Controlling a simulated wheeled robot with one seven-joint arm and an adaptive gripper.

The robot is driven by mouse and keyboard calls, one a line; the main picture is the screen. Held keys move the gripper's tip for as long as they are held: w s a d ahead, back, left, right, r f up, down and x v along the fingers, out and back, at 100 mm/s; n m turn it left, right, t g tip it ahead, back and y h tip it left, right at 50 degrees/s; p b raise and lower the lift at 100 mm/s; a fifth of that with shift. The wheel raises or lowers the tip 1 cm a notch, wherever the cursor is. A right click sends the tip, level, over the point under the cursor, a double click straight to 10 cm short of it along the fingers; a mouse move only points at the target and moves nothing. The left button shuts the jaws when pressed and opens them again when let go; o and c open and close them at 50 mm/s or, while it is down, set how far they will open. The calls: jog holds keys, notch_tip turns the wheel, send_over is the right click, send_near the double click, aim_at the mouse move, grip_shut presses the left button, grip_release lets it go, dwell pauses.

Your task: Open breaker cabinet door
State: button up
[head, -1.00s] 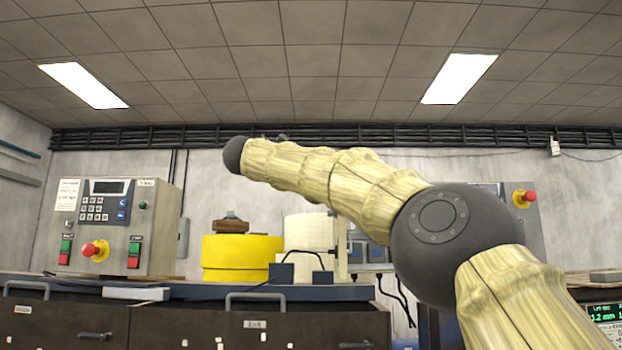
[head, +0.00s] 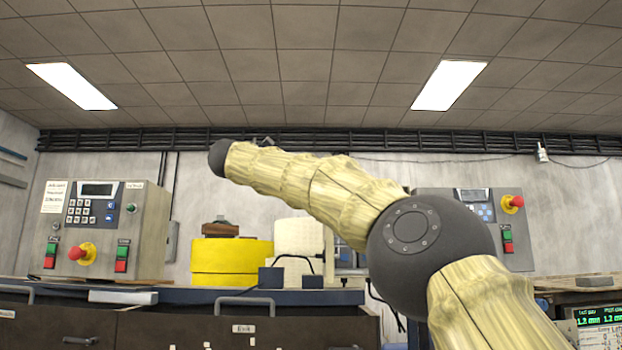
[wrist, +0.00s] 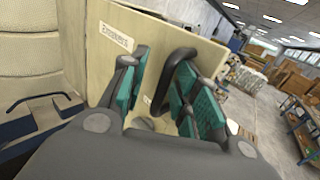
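The breaker cabinet door (wrist: 150,52) is a beige panel with a "Breakers" label, seen in the wrist view. A black arched handle (wrist: 180,57) stands out from it. My gripper (wrist: 160,88) has teal pads and is open, one finger on the left of the handle and the other on the right. The right finger overlaps part of the handle, and I cannot tell whether a pad touches it. I cannot tell whether the door is ajar. In the head view my arm crosses the middle, and my gripper is not visible there.
In the head view, a control box (head: 100,228) with a red knob stands on the left. A yellow roll (head: 230,262) and a white roll (head: 298,240) stand beside my arm. A display unit (head: 600,322) is at lower right. The wrist view shows open floor (wrist: 268,128) beyond the door.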

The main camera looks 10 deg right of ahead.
jog(key=shift+a, duration=0.15)
jog(key=v, duration=1.1)
jog(key=shift+s+a, duration=0.2)
jog(key=shift+a, duration=0.15)
